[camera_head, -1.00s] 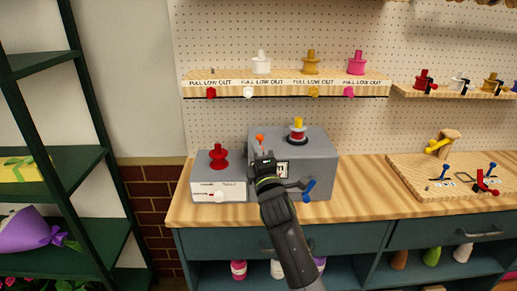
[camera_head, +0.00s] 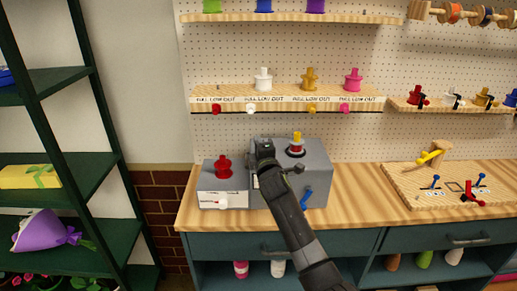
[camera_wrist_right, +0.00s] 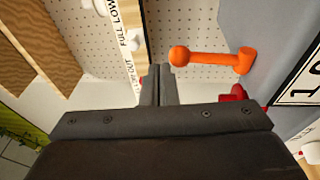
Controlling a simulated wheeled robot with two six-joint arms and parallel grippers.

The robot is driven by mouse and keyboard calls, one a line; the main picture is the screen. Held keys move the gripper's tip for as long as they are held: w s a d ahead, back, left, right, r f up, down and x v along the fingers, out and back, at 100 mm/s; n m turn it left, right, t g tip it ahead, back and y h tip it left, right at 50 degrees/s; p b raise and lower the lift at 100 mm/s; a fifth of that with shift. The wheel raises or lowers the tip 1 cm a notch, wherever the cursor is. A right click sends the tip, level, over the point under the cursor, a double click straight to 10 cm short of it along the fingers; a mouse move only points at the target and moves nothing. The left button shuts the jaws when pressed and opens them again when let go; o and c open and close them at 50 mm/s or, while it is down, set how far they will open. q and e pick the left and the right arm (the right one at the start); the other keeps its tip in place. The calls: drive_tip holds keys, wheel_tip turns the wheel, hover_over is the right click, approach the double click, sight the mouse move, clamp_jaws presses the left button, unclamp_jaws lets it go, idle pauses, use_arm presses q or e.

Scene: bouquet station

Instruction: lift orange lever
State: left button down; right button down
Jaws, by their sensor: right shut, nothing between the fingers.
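The orange lever (camera_wrist_right: 215,60) shows in the right wrist view, mounted on the side of the grey box (camera_wrist_right: 268,40), with its ball end pointing toward my fingers. In the head view the lever is hidden behind my right gripper (camera_head: 264,148), which is in front of the upper left part of the grey box (camera_head: 318,170). My right gripper is shut and empty. In the wrist view its fingertips (camera_wrist_right: 157,72) are just left of the lever's ball end and do not hold it. My left gripper is not in view.
A smaller box with a red spool (camera_head: 223,167) stands left of the grey box. A blue lever (camera_head: 306,197) is on the grey box's front, and a yellow-topped spool (camera_head: 297,146) stands on it. A labelled shelf (camera_head: 290,98) hangs above.

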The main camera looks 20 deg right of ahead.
drive_tip(key=shift+w+d, duration=0.2)
drive_tip(key=shift+w, duration=0.7)
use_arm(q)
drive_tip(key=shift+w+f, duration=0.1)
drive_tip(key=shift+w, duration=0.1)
use_arm(e)
drive_tip(key=shift+r, duration=0.1)
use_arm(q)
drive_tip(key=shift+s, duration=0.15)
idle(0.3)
